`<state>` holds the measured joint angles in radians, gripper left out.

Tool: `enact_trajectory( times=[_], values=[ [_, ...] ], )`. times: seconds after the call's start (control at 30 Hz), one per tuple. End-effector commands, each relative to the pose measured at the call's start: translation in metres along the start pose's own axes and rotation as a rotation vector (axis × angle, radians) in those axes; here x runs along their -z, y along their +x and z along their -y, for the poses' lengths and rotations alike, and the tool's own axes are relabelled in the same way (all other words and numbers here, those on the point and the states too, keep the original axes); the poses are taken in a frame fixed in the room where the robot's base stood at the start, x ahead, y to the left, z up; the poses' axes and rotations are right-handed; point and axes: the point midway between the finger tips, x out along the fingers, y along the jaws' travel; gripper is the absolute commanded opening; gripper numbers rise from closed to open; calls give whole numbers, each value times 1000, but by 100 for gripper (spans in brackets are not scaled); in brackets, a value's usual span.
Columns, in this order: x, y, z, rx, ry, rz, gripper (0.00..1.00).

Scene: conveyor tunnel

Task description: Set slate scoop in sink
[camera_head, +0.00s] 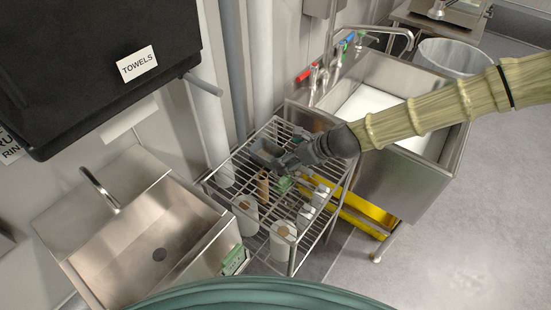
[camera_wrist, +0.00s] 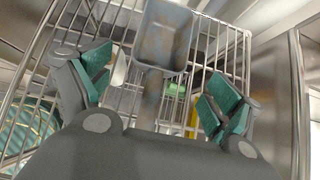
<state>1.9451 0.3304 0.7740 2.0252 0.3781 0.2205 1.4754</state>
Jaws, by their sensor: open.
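The slate scoop (camera_wrist: 165,38) is blue-grey with worn brownish patches and lies at the wire rack in the wrist view. Its handle points toward me, between my spread fingers. My gripper (camera_wrist: 155,88) is open, with green finger pads on either side of the handle and apart from it. In the head view my gripper (camera_head: 284,163) is over the rack's top, and the scoop (camera_head: 266,150) is partly hidden beside it. A small steel sink (camera_head: 150,235) is at the left. A larger steel sink (camera_head: 385,107) with a white bottom is at the right, partly behind my arm.
The wire rack (camera_head: 330,200) holds paper rolls (camera_head: 283,240), a brown bottle-like item (camera_head: 263,187) and other small things. A black towel dispenser (camera_head: 100,60) hangs at upper left. A faucet (camera_head: 385,32) stands behind the large sink. Floor at right is clear.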

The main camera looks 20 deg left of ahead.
Motion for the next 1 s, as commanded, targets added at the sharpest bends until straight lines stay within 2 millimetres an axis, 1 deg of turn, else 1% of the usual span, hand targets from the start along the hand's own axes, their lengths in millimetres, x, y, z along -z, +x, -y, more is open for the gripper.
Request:
enact_trajectory(
  times=[0.03,0.1,0.27,0.33,0.53,0.7,0.8,1.0],
  values=[
    [-1,5,-1,-1,0,0,92],
    [-1,10,0,0,1,0,92],
    [-1,16,-1,0,0,0,92],
    [-2,21,-1,-1,-1,-1,92],
    [-8,46,-3,-2,-1,-1,92],
    [-6,62,-2,-1,0,-1,92],
    [-6,66,-2,0,-1,0,92],
    [-6,66,-2,0,0,0,92]
  ],
)
